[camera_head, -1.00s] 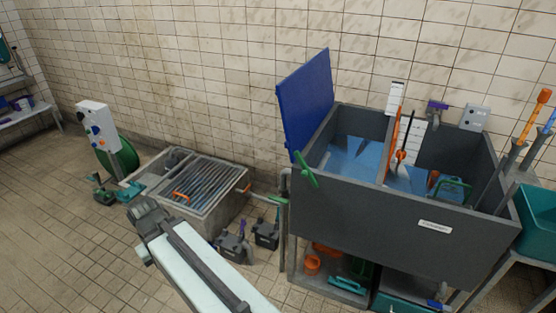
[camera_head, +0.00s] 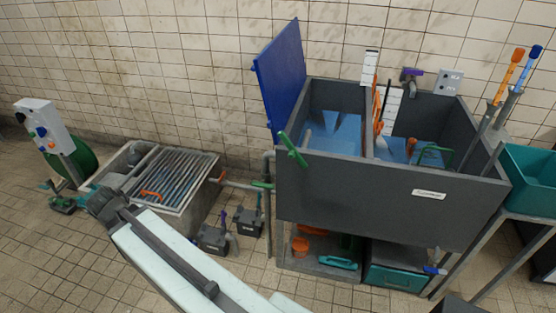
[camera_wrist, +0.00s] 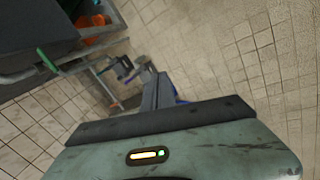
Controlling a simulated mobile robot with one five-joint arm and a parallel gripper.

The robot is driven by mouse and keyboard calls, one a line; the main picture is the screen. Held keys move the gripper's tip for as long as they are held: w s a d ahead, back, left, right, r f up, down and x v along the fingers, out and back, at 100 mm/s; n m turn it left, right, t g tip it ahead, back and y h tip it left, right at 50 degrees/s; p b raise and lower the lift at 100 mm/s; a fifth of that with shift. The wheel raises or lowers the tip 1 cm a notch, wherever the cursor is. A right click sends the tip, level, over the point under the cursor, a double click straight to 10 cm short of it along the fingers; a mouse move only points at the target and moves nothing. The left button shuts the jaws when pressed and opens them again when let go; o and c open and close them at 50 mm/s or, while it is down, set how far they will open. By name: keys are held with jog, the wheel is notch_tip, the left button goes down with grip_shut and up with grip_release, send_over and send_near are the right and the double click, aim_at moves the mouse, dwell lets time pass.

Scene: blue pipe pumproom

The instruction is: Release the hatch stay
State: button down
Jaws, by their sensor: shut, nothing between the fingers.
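A blue hatch panel (camera_head: 281,80) stands raised and tilted at the left end of the grey tank (camera_head: 375,200). A green lever (camera_head: 292,150) is on the tank's front left corner, just below the panel; I cannot tell whether it is the stay. My gripper (camera_wrist: 157,92) shows in the wrist view as two grey fingers close together, shut and empty, pointing toward the floor. It touches neither panel nor lever.
A grated pit (camera_head: 170,178) lies left of the tank, with two dark boxes (camera_head: 212,239) beside it. A white control box (camera_head: 42,125) stands at far left. Long-handled tools (camera_head: 505,75) and a teal bin (camera_head: 532,180) are at right.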

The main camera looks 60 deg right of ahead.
aim_at(292, 153)
jog(key=s+d+f+g+h+b, duration=0.1)
jog(key=d+f+h+b, duration=0.15)
jog(key=d+b, duration=0.45)
jog(key=s+d+f+g+h+b, duration=0.15)
jog(key=d+h, duration=0.25)
jog(key=d, duration=0.6)
jog(key=s+d+f+h+b, duration=0.1)
jog(key=d+f+h+b, duration=0.15)
jog(key=d+b, duration=0.5)
jog(key=shift+s+d+r+n+g+h+b, duration=0.15)
jog(key=shift+s+d+r+g+h+b, duration=0.75)
jog(key=shift+s+d+r, duration=2.2)
jog(key=shift+s+d+r+n+g+h+b, duration=0.2)
jog(key=shift+s+d+r+g+h, duration=1.4)
jog(key=shift+d, duration=2.95)
jog(key=shift+s+d+r+n+g+h+b, duration=0.15)
jog(key=shift+s+d+r+g+h+b, duration=0.4)
jog(key=shift+s+d+r+h, duration=2.05)
jog(key=shift+w+d+r+y, duration=0.3)
jog(key=shift+w+d+y, duration=0.05)
jog(key=shift+w+d, duration=0.25)
jog(key=shift+w+d+r+y, duration=0.25)
jog(key=shift+w+d+y, duration=0.1)
jog(key=shift+w+d, duration=0.2)
